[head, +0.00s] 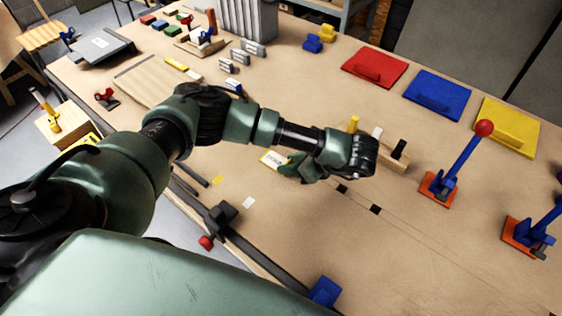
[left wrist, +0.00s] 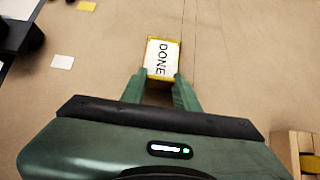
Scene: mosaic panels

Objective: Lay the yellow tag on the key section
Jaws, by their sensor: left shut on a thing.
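The yellow tag (head: 273,160) has a yellow rim and a white face. In the left wrist view the tag (left wrist: 161,57) reads "DONE". My left gripper (head: 291,168) is shut on its near edge; in the left wrist view the two green fingers (left wrist: 159,85) meet that edge. I cannot tell whether the tag touches the table. Nothing in view is clearly marked as the key section. My right gripper is not in view.
A wooden block with pegs (head: 393,161) stands close to my left gripper. Red (head: 390,63), blue (head: 455,86) and yellow (head: 520,120) panels lie at the back right. A clamp with a red-balled lever (head: 438,190) stands at right. Bare tabletop (head: 300,235) lies in front.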

